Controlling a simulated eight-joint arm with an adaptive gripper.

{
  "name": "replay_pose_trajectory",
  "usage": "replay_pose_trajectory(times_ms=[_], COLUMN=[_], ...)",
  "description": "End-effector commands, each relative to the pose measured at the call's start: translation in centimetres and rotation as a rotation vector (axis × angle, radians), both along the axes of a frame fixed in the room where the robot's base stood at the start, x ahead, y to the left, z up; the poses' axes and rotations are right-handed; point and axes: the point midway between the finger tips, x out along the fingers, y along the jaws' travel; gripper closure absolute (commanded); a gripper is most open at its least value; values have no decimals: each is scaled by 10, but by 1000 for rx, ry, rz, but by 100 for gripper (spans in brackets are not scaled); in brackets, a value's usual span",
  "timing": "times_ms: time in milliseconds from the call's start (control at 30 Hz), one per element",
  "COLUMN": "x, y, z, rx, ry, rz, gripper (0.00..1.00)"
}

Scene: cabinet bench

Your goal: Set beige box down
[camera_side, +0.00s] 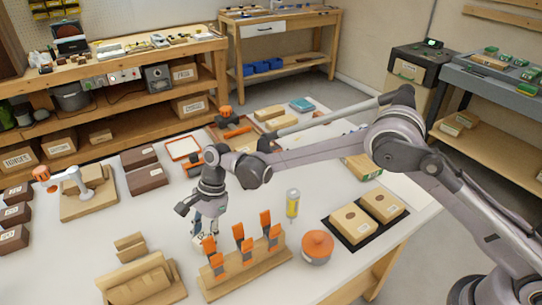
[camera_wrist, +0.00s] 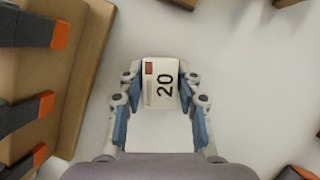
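The beige box (camera_wrist: 161,84) is small and pale, with a "20" and a red mark on its top face. In the wrist view it sits between the fingertips of my gripper (camera_wrist: 160,92), which press on its two sides. In the side view my gripper (camera_side: 205,226) points down over the white table, just behind and left of the rack of orange-handled tools. The box is mostly hidden there by the fingers, and I cannot tell whether it touches the table.
The wooden rack (camera_side: 246,280) with upright orange-tipped tools (camera_side: 239,231) stands close beside my gripper. A yellow-and-white bottle (camera_side: 292,203) and an orange-lidded pot (camera_side: 317,247) stand to the right. Wooden blocks (camera_side: 140,280) lie front left. White table (camera_side: 165,222) is clear left of the gripper.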

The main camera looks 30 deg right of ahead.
Motion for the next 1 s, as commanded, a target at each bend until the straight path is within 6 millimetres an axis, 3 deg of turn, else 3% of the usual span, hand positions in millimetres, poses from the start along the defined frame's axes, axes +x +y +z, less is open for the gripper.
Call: replay_pose_trajectory(times_ms=[467, 1000], x=[1, 15], y=[-2, -36], z=[8, 96], rx=[0, 0], ry=[0, 1], rz=[-1, 0], gripper=[46, 46])
